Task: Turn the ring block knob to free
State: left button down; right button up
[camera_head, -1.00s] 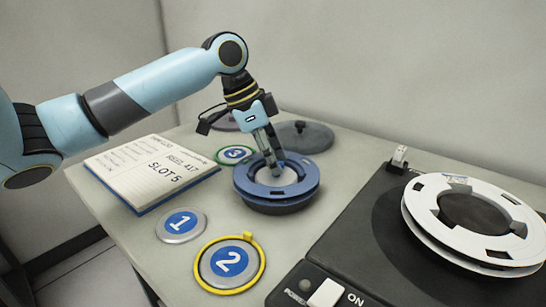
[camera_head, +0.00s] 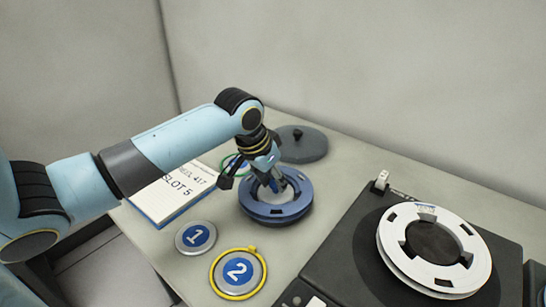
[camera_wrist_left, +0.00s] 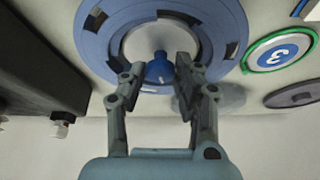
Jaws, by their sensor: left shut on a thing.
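The blue ring block (camera_head: 275,211), a round ring with dark slots and a pale centre, lies flat on the table in the head view. It also fills the top of the left wrist view (camera_wrist_left: 222,42). A small blue knob (camera_wrist_left: 158,69) with a short white mark stands at its centre. My left gripper (camera_head: 273,186) points down into the ring's centre, its fingers shut on the knob, one on each side in the left wrist view (camera_wrist_left: 160,74). The fingers hide the knob in the head view. I cannot read any free marking. My right gripper is not in view.
A black machine (camera_head: 337,262) with a white ring (camera_head: 397,252) stands at the right. Discs 1 (camera_head: 196,237) and 2 (camera_head: 238,271) lie in front, a notebook (camera_head: 165,205) at left. A grey lid (camera_head: 302,144) lies behind. A wall closes the back.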

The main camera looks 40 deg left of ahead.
pick_arm(q)
jog(key=n+p, duration=0.2)
jog(key=p, duration=0.1)
jog(key=n+y+p, duration=0.1)
jog(key=shift+d+r+p, duration=0.15)
jog(key=shift+r+p, duration=0.1)
jog(key=shift+p, duration=0.15)
jog(key=shift+f+n+y+p, duration=0.2)
jog(key=shift+n+y+p, duration=0.4)
jog(key=shift+n+p, duration=0.85)
jog(key=c, duration=1)
grip_release()
jog(key=v, duration=1.2)
jog(key=shift+w, duration=0.3)
jog(key=shift+g, duration=0.3)
